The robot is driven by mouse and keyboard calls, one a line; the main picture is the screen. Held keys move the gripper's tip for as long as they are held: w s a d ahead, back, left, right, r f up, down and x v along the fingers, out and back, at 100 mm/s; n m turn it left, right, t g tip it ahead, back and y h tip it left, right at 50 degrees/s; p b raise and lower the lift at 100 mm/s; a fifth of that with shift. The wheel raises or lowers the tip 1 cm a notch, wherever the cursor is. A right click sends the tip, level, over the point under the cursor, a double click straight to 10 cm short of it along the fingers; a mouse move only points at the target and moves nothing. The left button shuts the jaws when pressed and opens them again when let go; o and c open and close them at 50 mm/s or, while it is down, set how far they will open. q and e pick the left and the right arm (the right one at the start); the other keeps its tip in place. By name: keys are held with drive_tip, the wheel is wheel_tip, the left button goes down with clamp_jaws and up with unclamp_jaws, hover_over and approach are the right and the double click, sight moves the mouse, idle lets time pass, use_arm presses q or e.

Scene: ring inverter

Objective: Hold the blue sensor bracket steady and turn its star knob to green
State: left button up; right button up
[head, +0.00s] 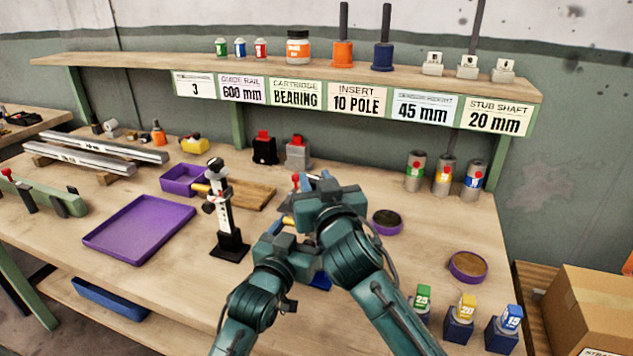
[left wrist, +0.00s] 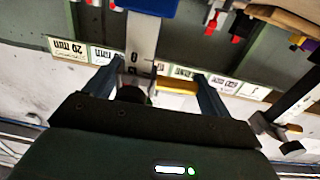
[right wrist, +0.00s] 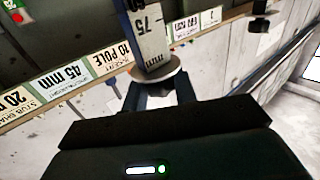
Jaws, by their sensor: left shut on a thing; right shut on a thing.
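The blue sensor bracket is mostly hidden behind my arms in the head view; part of its blue base (head: 320,282) shows below my grippers. In the left wrist view its blue base (left wrist: 150,6) and grey post (left wrist: 143,42) show upside down, with a yellow part (left wrist: 178,87) between the fingers. My left gripper (head: 284,228) is shut on the bracket, low on the post. My right gripper (head: 312,185) is above it, shut on the star knob, which is mostly hidden. In the right wrist view a pale round disc (right wrist: 155,82) sits between the fingers, beside the scaled post (right wrist: 150,35). No green mark is visible there.
A black bracket stand (head: 229,243) stands close to the left of my arms. A purple tray (head: 138,228) and a small purple bin (head: 181,180) lie further left. Round purple dishes (head: 468,267) and numbered blocks (head: 459,322) are at the right. A shelf (head: 330,88) runs along the back.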

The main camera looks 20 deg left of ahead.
idle(0.3)
drive_tip(key=o, duration=0.9)
drive_tip(key=shift+o, duration=0.2)
drive_tip(key=v, duration=1.2)
